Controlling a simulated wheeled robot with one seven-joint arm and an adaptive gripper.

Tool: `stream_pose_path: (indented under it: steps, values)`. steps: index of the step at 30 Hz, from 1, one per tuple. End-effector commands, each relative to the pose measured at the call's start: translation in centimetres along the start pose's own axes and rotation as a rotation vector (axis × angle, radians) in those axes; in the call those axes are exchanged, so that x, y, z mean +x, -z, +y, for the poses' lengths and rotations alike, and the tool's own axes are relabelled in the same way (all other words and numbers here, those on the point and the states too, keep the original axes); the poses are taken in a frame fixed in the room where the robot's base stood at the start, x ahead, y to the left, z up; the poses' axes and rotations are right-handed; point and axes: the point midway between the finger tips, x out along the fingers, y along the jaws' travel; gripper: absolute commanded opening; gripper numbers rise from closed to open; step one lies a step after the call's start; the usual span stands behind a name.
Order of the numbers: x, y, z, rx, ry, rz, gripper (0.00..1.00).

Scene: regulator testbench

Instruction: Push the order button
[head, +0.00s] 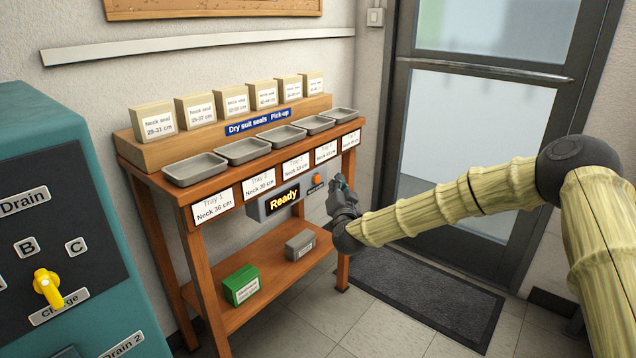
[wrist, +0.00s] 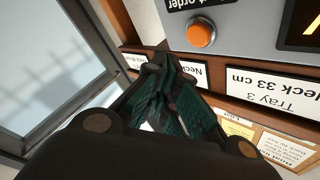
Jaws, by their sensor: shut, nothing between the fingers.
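The order button (head: 317,179) is a round orange knob on the right of a grey box (head: 262,208) whose display reads "Ready". The box hangs under the front edge of the wooden table. In the wrist view the order button (wrist: 201,34) shows large on the grey panel, with a dark label partly reading "order" beside it. My gripper (head: 338,182) is shut and empty, just right of the button in the head view. In the wrist view my gripper's fingertips (wrist: 163,62) are close to the button in the picture, with no contact visible.
The table holds several grey trays (head: 243,151) with labels below and a raised row of neck seal boxes (head: 232,100). A green box (head: 241,285) and a grey box (head: 299,245) sit on the lower shelf. A teal machine (head: 40,130) stands left; a door (head: 475,130) is right.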

Motion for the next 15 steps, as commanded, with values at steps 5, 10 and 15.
stream_pose_path:
  steps: [5, 10, 15]
  values:
    - [1.2, -0.9, -0.9, -0.001, 0.002, -0.001, 0.00]
    - [1.8, -1.3, -1.4, 0.000, 0.001, 0.000, 0.00]
    - [2.0, -1.5, -1.5, 0.000, 0.001, 0.000, 0.00]
